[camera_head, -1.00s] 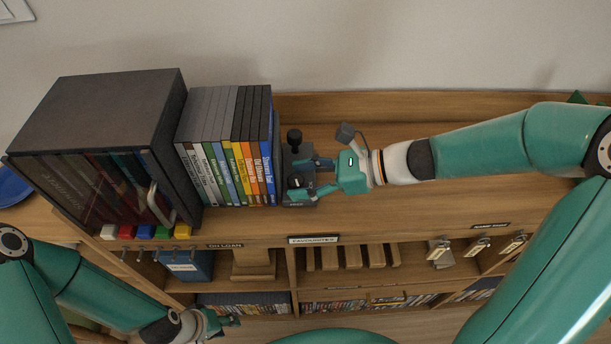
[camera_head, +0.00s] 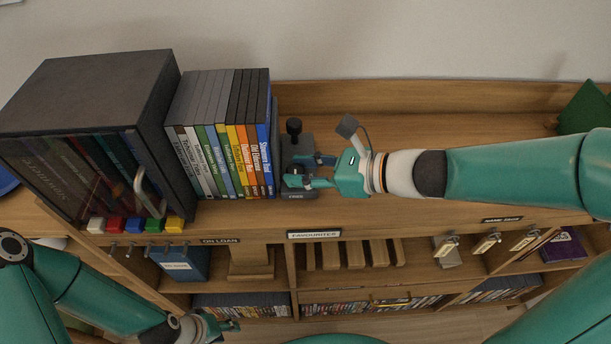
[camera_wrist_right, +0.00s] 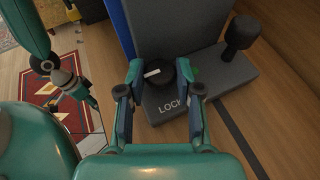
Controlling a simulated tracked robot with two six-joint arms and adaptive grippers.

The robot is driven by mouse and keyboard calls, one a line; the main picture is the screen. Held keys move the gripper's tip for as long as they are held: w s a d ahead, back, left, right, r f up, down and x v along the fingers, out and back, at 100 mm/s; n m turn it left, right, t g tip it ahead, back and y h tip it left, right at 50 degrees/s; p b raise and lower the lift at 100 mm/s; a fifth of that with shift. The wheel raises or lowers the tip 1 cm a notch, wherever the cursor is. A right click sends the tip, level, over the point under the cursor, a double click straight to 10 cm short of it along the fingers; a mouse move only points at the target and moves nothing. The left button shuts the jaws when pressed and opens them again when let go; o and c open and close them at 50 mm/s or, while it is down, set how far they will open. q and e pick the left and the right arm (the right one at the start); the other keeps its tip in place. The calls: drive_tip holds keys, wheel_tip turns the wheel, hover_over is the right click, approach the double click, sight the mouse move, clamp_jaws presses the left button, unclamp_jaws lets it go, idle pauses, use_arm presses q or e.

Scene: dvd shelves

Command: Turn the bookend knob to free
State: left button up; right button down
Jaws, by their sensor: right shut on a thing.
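The dark grey bookend (camera_head: 298,150) stands on the shelf top against the right end of the DVD row (camera_head: 230,140). Its round black knob (camera_wrist_right: 160,73) has a white pointer line, lying nearly level and tilted up to the right in the right wrist view. The word LOCK shows on the base below the knob. My right gripper (camera_wrist_right: 158,76) is shut on the knob, one finger on each side; in the head view it (camera_head: 310,172) comes in from the right. A separate black upright handle (camera_wrist_right: 240,34) stands on the bookend base. My left gripper (camera_head: 222,328) hangs low at the left; its fingers are too small to judge.
A dark cabinet (camera_head: 80,90) with a glass front stands left of the DVDs. Coloured blocks (camera_head: 135,225) sit along the shelf edge below it. The shelf top (camera_head: 430,135) right of the bookend is mostly clear. Key tags (camera_head: 487,243) hang below at the right.

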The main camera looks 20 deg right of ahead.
drive_tip(key=c, duration=0.8)
unclamp_jaws()
drive_tip(key=v, duration=1.1)
drive_tip(key=shift+s+d+r, duration=0.2)
drive_tip(key=shift+d, duration=0.1)
drive_tip(key=shift+s, duration=0.15)
